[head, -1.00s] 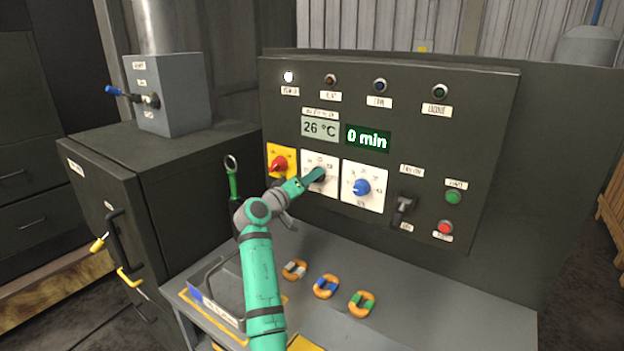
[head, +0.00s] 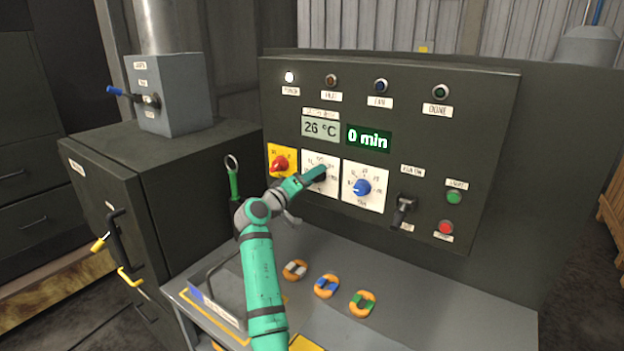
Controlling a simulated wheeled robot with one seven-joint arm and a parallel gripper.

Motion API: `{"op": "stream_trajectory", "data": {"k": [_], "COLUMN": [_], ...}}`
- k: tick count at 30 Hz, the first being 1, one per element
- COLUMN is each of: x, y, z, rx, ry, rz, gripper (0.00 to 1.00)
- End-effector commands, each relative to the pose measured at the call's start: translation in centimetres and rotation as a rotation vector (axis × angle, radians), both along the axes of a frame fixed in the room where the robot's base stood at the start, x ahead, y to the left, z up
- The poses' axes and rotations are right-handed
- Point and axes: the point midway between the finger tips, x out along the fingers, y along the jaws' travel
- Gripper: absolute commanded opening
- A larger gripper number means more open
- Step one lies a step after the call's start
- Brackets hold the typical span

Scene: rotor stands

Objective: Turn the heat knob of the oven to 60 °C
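The oven's control panel (head: 470,110) stands upright behind the bench. My gripper (head: 318,172) is at the white plate (head: 310,158) in the middle of the knob row, in front of the black knob (head: 319,179), which it mostly covers. The knob's pointer is hidden. I cannot tell whether the fingers are closed on the knob. The temperature display (head: 320,128) above reads 26 °C. The timer display (head: 368,138) reads 0 min.
A red knob (head: 280,163) on a yellow plate is just left of my gripper, and a blue knob (head: 361,187) just right. A black lever (head: 403,208) sticks out further right. Three orange-rimmed pieces (head: 326,286) lie on the bench (head: 420,290).

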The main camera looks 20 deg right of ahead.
Motion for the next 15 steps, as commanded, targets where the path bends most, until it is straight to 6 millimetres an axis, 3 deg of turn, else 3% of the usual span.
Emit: {"op": "stream_trajectory", "data": {"k": [8, 15], "x": [-0.4, -2.6], "y": [0.4, 3.4], "z": [0.0, -0.1], "rx": [0.0, 0.0], "ry": [-0.001, -0.002], "rz": [-0.001, 0.002], "gripper": [0.51, 0.51]}}
